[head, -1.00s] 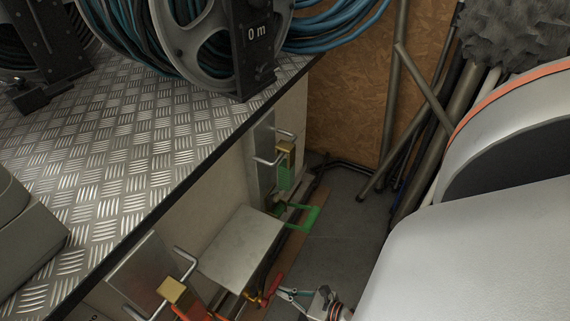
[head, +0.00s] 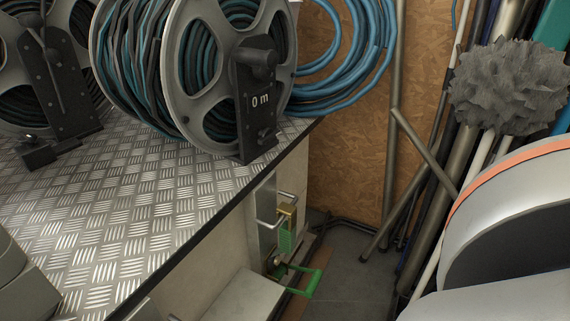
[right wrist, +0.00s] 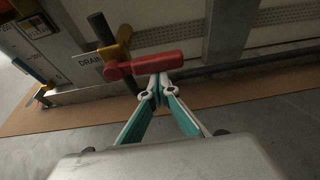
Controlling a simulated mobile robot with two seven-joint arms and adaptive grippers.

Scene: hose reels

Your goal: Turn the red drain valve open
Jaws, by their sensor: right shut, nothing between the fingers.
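In the right wrist view, the red drain valve handle (right wrist: 150,65) sticks out to the right from its mount, beside a yellow fitting (right wrist: 122,45). A "DRAIN" label (right wrist: 88,60) is on the panel to its left. My right gripper (right wrist: 158,79) is shut and empty. Its fingertips meet at the lower edge of the handle's free end; I cannot tell if they touch it. The red handle and right gripper are outside the head view. My left gripper is in neither view.
A hose reel marked "0 m" (head: 259,100) stands on the tread-plate bench top (head: 130,200). Poles (head: 400,190) lean at the back right. Bare floor (head: 350,290) lies right of the bench.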

